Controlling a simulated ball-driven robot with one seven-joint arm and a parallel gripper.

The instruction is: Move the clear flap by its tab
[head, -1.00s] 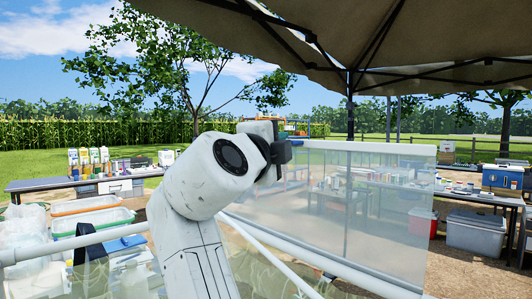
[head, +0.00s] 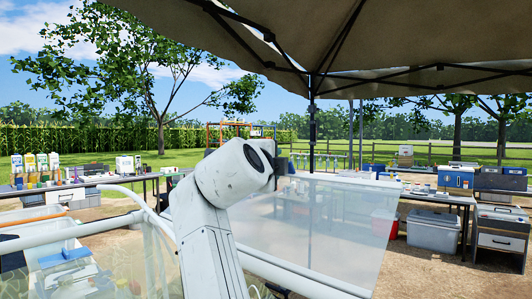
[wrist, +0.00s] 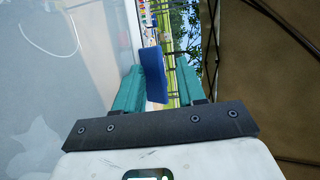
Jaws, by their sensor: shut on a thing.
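The clear flap (head: 325,225) is a large see-through sheet in front of my arm in the head view, leaning at a slant. It also fills the left of the wrist view (wrist: 60,80). Its blue tab (wrist: 153,75) stands between the green fingers of my gripper (wrist: 158,82) in the wrist view. My gripper is shut on the tab. In the head view my gripper (head: 281,166) shows only as a dark shape behind my wrist, near the flap's upper left corner, and the tab is hidden there.
White rails (head: 300,272) run along the flap's lower edge. Bins (head: 70,262) stand behind a clear panel at left. A table with bottles (head: 75,182) is at far left. At right are a blue cooler (head: 455,180) and a grey bin (head: 433,231). A canopy hangs overhead.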

